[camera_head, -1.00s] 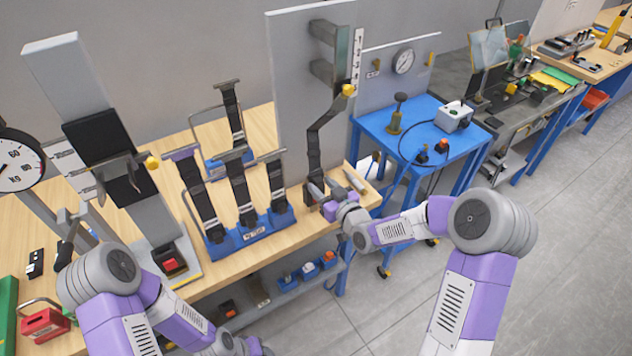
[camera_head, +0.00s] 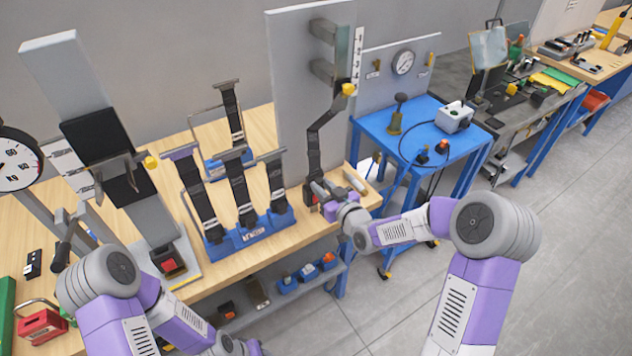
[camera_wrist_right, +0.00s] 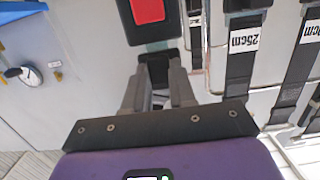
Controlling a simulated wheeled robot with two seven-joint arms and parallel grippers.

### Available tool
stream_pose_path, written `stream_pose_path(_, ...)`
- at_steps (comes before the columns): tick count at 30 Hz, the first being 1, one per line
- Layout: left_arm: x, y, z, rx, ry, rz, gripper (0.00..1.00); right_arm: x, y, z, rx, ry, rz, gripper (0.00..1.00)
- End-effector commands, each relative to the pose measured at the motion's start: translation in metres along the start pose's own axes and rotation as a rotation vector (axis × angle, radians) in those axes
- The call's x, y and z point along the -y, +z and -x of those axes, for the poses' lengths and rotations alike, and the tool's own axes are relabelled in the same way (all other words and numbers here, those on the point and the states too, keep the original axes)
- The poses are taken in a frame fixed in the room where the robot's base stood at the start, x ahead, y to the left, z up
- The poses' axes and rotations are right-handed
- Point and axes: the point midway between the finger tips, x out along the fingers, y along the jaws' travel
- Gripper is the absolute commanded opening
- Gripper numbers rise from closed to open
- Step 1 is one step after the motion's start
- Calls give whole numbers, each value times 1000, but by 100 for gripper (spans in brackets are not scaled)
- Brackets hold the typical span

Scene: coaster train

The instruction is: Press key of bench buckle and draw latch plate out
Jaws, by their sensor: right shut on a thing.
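A black buckle with a red key (camera_wrist_right: 148,12) is at the top of the right wrist view. My right gripper (camera_wrist_right: 158,90) is shut on a small black piece, which looks like the latch plate (camera_wrist_right: 157,63), right beside the buckle's near edge. I cannot tell whether the plate is still in the buckle. In the head view my right gripper (camera_head: 322,191) is low at the right end of the bench, by the foot of a dark hanging strap (camera_head: 313,140). The hand hides most of the buckle there. My left gripper is out of the picture.
A blue rack (camera_head: 250,232) with several upright black straps stands left of my right gripper on the wooden bench (camera_head: 165,215). A tall grey panel (camera_head: 290,80) rises behind.

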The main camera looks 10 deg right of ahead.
Motion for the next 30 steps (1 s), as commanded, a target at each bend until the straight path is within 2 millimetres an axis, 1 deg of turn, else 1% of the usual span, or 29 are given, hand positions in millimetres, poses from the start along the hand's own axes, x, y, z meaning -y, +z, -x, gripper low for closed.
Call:
stream_pose_path(7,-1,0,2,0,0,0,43,0,-6,1,-2,0,1,0)
stream_pose_path(30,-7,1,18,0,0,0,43,0,-44,6,-2,0,0,0)
